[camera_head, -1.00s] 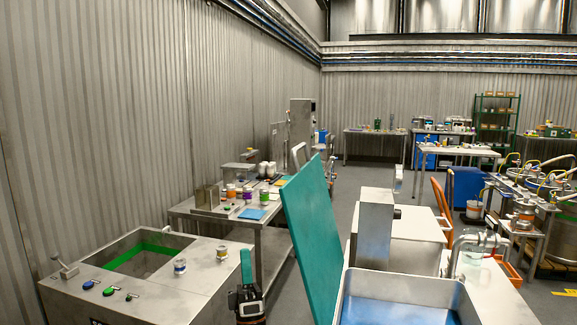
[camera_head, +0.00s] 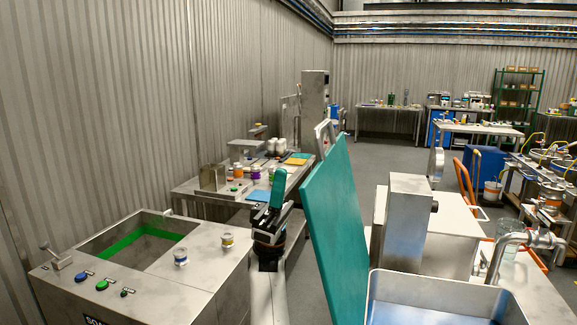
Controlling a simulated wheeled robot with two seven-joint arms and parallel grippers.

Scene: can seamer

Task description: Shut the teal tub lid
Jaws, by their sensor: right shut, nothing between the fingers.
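The teal lid (camera_head: 345,235) stands open and steeply upright in the middle of the view, leaning a little left. Its lower end runs out of the picture beside a steel tub (camera_head: 445,311) with a bluish inside; the hinge is not visible. My right gripper (camera_head: 277,191) is left of the lid, its green-tipped fingers pointing up. It is shut and empty. It appears close to the lid's left edge with a small gap in the picture; depth is hard to tell. My left gripper is not in view.
A steel soak cabinet (camera_head: 205,275) with an open green-banded basin and two small cans stands at front left. A workbench (camera_head: 215,195) with cans and blocks is behind. A steel box-shaped machine (camera_head: 405,222) and tap (camera_head: 510,245) are right of the lid.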

